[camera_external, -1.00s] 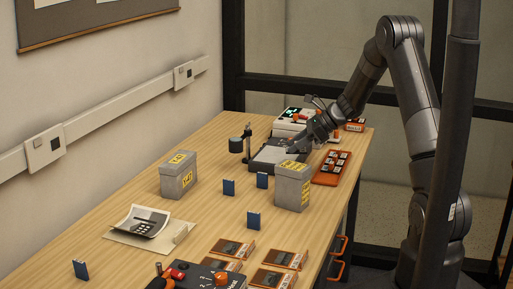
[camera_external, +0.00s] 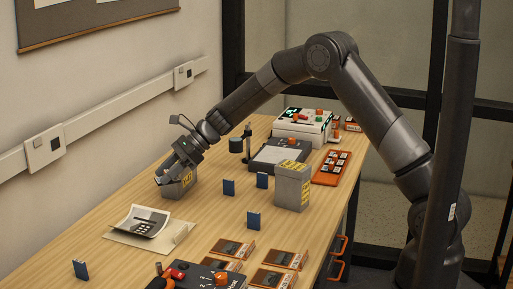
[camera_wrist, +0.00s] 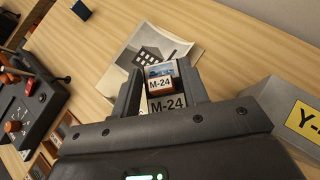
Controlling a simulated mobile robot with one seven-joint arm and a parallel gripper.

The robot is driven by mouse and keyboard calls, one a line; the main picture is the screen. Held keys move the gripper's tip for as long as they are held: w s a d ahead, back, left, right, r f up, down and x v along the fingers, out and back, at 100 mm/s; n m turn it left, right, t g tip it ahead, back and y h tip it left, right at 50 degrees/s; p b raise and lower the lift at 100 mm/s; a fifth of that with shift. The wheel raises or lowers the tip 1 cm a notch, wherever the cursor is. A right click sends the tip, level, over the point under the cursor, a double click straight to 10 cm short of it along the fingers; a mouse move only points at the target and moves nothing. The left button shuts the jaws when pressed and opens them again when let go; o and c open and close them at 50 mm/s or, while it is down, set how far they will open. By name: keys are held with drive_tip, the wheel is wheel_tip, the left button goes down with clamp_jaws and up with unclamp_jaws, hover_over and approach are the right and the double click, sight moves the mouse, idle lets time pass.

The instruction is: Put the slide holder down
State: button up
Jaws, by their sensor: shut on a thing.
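My gripper (camera_external: 173,168) is at the left side of the table, low over the left grey box (camera_external: 180,189) and hiding its upper part. In the wrist view my gripper (camera_wrist: 159,84) is shut on the slide holder (camera_wrist: 160,85), a small orange-edged piece with a blue picture and the label M-24. The holder is not clearly visible in the external view.
A photo print (camera_external: 146,222) lies in front of my gripper. The grey box with yellow label (camera_wrist: 290,115) is close on the right in the wrist view. Another grey box (camera_external: 292,190), several small blue blocks and a control panel (camera_external: 205,279) stand on the table.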

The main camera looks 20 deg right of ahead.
drive_tip(key=x, duration=0.4)
drive_tip(key=s+x, duration=0.1)
drive_tip(key=x, duration=0.4)
drive_tip(key=s+r+x, duration=0.1)
drive_tip(key=x, duration=0.3)
drive_tip(key=shift+s+a, duration=0.15)
drive_tip(key=shift+a, duration=0.4)
drive_tip(key=shift+f, duration=2.05)
drive_tip(key=o, duration=1)
drive_tip(key=shift+f, duration=0.15)
drive_tip(key=shift+o, duration=0.2)
drive_tip(key=shift+d+r, duration=0.1)
drive_tip(key=shift+r, duration=0.15)
drive_tip(key=v, duration=1.1)
drive_tip(key=shift+d+r, duration=0.25)
drive_tip(key=shift+d, duration=0.05)
